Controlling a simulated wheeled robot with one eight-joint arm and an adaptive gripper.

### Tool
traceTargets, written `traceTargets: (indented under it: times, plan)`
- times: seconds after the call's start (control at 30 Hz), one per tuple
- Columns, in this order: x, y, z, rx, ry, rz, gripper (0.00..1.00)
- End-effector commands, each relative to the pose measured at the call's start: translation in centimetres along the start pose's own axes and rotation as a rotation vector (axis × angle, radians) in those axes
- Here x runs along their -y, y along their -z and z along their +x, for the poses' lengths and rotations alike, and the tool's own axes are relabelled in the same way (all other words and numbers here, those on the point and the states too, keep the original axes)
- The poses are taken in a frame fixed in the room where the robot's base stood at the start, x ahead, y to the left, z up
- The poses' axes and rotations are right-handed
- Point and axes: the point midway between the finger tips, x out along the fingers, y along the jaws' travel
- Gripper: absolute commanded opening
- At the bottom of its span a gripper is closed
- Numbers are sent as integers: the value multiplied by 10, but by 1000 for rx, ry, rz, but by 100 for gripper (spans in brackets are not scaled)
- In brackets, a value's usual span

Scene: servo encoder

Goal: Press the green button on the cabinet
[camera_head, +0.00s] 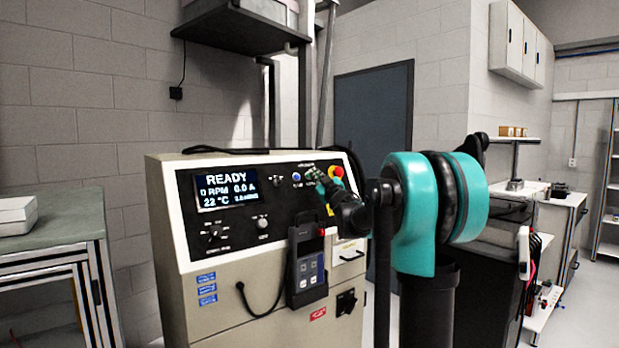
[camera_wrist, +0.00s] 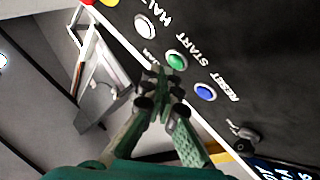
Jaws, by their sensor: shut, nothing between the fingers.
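The cabinet (camera_head: 185,215) is a beige unit with a dark sloped control panel. In the wrist view, the green button (camera_wrist: 177,60) sits on that panel beside the label "START". My gripper (camera_wrist: 165,80) is shut and empty, with its fingertips just below the green button in the picture. I cannot tell whether the tips touch the button or hover over the panel. In the head view, my gripper (camera_head: 318,179) is at the upper right of the panel, and it largely hides the green button.
A blue button (camera_wrist: 206,92) labelled "RESET" and a white button (camera_wrist: 145,26) flank the green one. A red knob (camera_head: 337,171) on yellow is close by on the right. A handheld pendant (camera_head: 307,268) hangs on the cabinet front. The display (camera_head: 226,188) reads "READY".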

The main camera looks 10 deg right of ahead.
Motion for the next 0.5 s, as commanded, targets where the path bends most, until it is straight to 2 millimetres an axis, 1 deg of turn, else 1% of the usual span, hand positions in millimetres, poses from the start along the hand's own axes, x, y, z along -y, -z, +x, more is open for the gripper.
traceTargets:
  times: [0.27,0.5]
  plan:
    - [0,0,0,0,0,0,0]
    - [4,-4,5,0,0,0,0]
